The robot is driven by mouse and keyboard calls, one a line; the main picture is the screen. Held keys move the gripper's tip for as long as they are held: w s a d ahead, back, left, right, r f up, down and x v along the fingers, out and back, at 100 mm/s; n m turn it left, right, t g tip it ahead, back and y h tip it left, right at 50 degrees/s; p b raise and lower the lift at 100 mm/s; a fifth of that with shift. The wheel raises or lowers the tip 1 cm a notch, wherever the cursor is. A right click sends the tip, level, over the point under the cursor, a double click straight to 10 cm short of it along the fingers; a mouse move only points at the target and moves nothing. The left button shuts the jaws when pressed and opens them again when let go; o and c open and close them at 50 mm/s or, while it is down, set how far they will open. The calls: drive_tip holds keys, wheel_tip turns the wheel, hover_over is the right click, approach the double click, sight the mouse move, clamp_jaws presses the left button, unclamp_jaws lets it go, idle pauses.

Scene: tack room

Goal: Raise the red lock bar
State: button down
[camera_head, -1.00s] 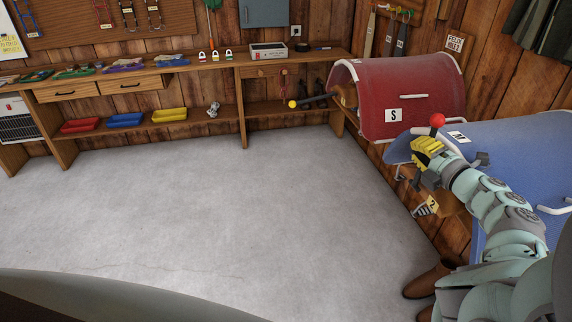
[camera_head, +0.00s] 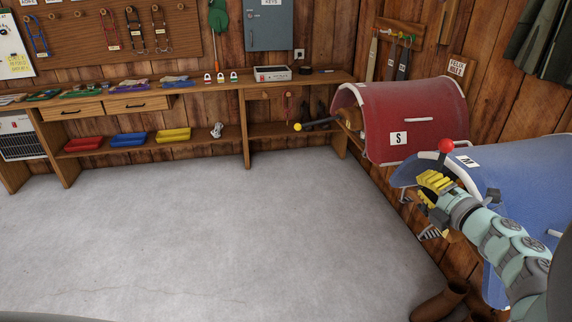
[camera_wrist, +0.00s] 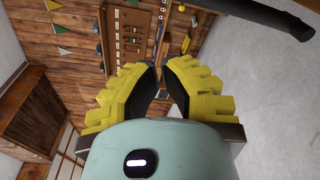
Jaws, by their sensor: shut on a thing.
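The red ball knob (camera_head: 445,145) of the lock bar stands at the near left end of the blue saddle rack (camera_head: 520,175), labelled M. A short part of its stem shows below the knob; the rest is hidden by my gripper. My gripper (camera_head: 433,184) has yellow ribbed fingers and is at the stem just below the knob. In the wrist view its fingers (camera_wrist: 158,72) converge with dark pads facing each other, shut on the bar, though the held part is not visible. A dark bar (camera_wrist: 272,14) crosses the wrist view's upper right corner, apart from the fingers.
A red saddle rack (camera_head: 420,115), labelled S, stands behind, with a dark bar with a yellow knob (camera_head: 298,127) at its left. A wooden workbench (camera_head: 215,88) runs along the back wall. Brown boots (camera_head: 440,300) stand low right. The grey floor (camera_head: 220,220) is clear.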

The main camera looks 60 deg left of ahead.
drive_tip(key=v, duration=0.5)
drive_tip(key=shift+s+d+f+b, duration=0.15)
drive_tip(key=shift+d+b, duration=0.15)
drive_tip(key=shift+d, duration=0.1)
